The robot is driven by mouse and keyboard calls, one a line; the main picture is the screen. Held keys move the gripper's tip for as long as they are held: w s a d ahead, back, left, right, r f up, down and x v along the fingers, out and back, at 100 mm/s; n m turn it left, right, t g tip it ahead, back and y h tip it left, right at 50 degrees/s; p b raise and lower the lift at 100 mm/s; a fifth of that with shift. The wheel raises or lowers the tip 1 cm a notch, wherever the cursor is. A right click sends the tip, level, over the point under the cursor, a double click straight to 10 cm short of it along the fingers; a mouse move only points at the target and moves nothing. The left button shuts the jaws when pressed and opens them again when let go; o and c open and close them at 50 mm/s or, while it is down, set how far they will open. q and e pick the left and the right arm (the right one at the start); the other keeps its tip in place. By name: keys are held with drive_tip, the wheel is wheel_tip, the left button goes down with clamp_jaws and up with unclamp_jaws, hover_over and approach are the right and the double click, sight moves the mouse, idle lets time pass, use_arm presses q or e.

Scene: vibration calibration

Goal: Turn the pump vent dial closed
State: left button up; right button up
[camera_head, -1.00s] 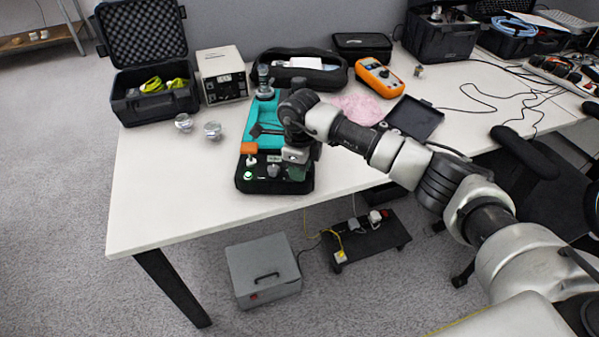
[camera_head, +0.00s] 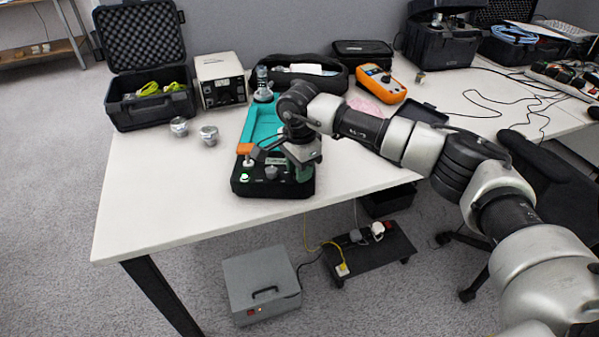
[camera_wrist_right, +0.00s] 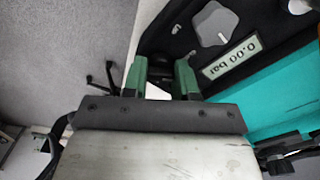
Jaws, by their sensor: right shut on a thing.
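The pump (camera_head: 262,190), a black and teal case, stands near the table's front edge. Its front panel shows a lit green button (camera_head: 244,178) and a grey lobed knob (camera_head: 271,172). My right gripper (camera_head: 303,173) is down at the right end of this panel. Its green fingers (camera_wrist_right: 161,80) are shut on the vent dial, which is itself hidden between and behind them. My left gripper is not in view.
Two metal fittings (camera_head: 209,135) stand left of the pump. Behind it are an open black case (camera_head: 150,110), a white instrument (camera_head: 221,80), a black pouch (camera_head: 320,78) and an orange meter (camera_head: 381,82). The table's front left is clear.

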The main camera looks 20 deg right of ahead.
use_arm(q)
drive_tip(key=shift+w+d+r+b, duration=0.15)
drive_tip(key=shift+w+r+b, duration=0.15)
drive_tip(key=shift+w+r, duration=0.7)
use_arm(e)
drive_tip(key=shift+n, duration=1)
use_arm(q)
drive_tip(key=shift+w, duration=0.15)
use_arm(e)
drive_tip(key=o, duration=0.6)
drive_tip(key=shift+o, duration=0.2)
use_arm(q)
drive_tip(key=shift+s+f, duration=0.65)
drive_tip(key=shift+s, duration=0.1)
use_arm(e)
wheel_tip(320, 180, up, 11)
drive_tip(key=shift+f, duration=0.1)
